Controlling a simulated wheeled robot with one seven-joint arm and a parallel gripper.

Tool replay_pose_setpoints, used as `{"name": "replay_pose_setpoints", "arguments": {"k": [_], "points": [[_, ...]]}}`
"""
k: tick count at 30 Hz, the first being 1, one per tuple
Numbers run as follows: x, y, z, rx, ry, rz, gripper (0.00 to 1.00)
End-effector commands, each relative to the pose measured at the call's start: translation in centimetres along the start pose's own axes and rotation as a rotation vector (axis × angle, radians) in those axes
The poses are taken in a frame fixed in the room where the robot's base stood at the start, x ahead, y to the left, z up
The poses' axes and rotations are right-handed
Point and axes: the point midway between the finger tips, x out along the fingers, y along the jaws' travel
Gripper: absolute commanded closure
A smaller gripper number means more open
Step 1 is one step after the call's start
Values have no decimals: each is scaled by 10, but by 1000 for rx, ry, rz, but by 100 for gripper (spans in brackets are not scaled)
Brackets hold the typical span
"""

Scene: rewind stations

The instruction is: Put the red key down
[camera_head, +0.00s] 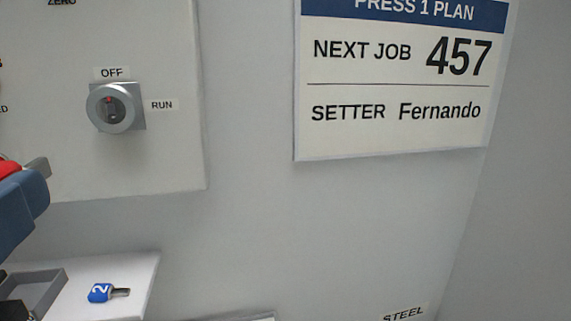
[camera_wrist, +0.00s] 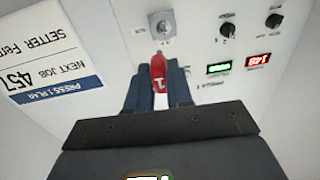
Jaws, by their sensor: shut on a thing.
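My gripper (camera_wrist: 157,70) is shut on the red key (camera_wrist: 158,82), which is marked 1 and sits between the two blue fingers in the wrist view. In the head view only a blue part of my gripper (camera_head: 20,208) and a bit of the red key (camera_head: 9,168) show at the left edge. The key is held up in front of the panel, above the white shelf (camera_head: 140,282). A key switch (camera_head: 113,108) labelled OFF and RUN is on the panel. It also shows in the wrist view (camera_wrist: 162,25), beyond the key.
A blue key (camera_head: 101,293) marked 2 lies on the shelf, right of a grey tray (camera_head: 52,289) cut off by the frame edge. A plan sign (camera_head: 398,82) hangs on the wall. The wrist view shows dark knobs (camera_wrist: 228,30) and lit displays (camera_wrist: 219,67) on the panel.

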Motion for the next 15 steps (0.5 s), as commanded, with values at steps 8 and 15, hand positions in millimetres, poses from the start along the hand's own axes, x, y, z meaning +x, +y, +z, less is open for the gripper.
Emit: {"name": "replay_pose_setpoints", "arguments": {"k": [8, 15], "points": [[40, 10, 27, -3, -1, 9, 100], [89, 33, 74, -5, -6, 13, 100]]}}
